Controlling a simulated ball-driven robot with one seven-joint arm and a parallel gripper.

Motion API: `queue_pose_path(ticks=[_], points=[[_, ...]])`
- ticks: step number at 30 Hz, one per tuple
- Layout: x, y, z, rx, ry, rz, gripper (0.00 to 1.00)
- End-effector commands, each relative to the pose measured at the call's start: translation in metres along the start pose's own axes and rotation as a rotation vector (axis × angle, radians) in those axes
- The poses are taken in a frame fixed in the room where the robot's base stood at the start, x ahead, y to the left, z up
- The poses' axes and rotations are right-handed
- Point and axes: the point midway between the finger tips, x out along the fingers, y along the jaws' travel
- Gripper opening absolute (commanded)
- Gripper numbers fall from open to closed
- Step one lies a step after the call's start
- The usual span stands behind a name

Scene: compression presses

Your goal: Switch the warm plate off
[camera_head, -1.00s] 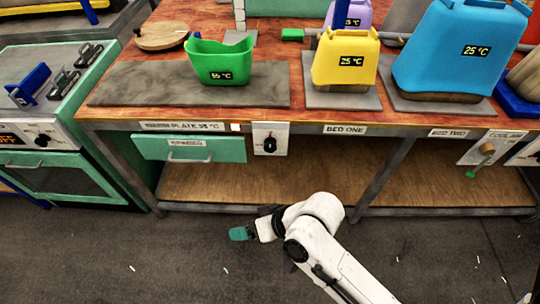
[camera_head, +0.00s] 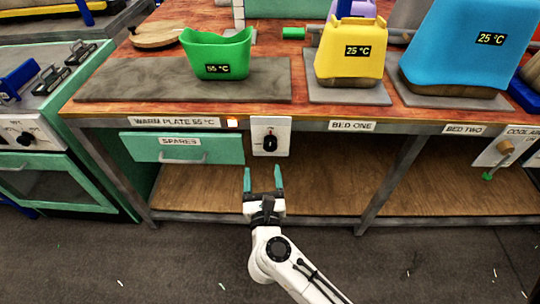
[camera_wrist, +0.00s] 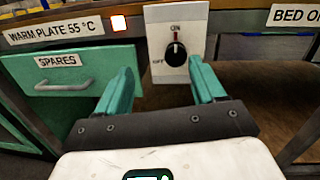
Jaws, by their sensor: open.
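The warm plate (camera_head: 130,80) is a grey slab on the bench top, labelled "WARM PLATE 55 °C" on the front edge. A green container (camera_head: 217,50) reading 55 °C stands on it. A small lamp (camera_head: 232,122) beside the label glows; it also shows in the wrist view (camera_wrist: 119,23). The black rotary knob (camera_head: 270,143) sits on a pale plate below the bench edge. In the wrist view the knob (camera_wrist: 176,54) points up to ON, with OFF at its left. My gripper (camera_head: 263,178) is open and empty, its teal fingers pointing at the knob from below, apart from it.
A teal drawer marked SPARES (camera_head: 181,148) with a bar handle is left of the knob. A yellow container (camera_head: 352,48) and a blue container (camera_head: 468,45) stand on the bench. Another control (camera_head: 500,150) is at right. The lower wooden shelf (camera_head: 320,185) is bare.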

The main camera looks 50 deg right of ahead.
Motion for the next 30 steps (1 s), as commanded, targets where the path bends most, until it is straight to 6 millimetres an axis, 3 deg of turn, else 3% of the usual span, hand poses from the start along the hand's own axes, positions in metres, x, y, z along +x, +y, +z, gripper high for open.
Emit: queue_pose_path(ticks=[3,8,22,30], points=[[-0.003,-0.009,-0.019,0.079,0.063,-0.072,0.69],[0.003,-0.013,-0.025,0.106,0.085,-0.099,0.69],[0.08,-0.02,-0.03,0.104,0.082,-0.098,0.69],[0.102,-0.022,-0.033,0.102,0.083,-0.095,0.69]])
